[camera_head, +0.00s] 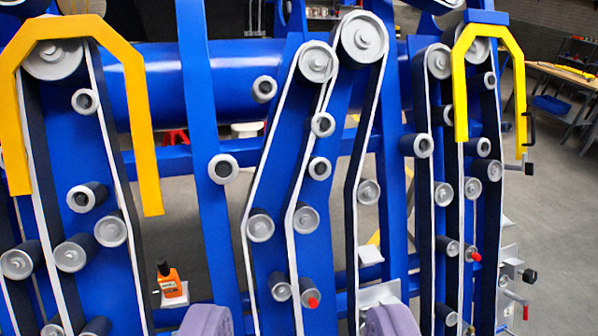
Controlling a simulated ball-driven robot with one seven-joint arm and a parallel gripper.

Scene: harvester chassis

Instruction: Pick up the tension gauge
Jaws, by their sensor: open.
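No thing in view is clearly recognisable as the tension gauge. A small orange item with a black top and a pale label (171,282) stands upright at the lower left on a small white ledge (174,299). It looks like a bottle, and I cannot tell whether it is the gauge. My gripper (298,322) shows at the bottom edge as two lilac fingertips set wide apart. It is open, with nothing held between the tips. The orange item is to the left of the left fingertip and apart from it.
Blue chassis uprights with belts and grey pulleys (361,38) fill the view. Yellow guards arch over the belts at left (140,130) and right (460,95). Red-tipped pins (313,303) stick out low down. A workbench (552,71) stands far right, with open grey floor before it.

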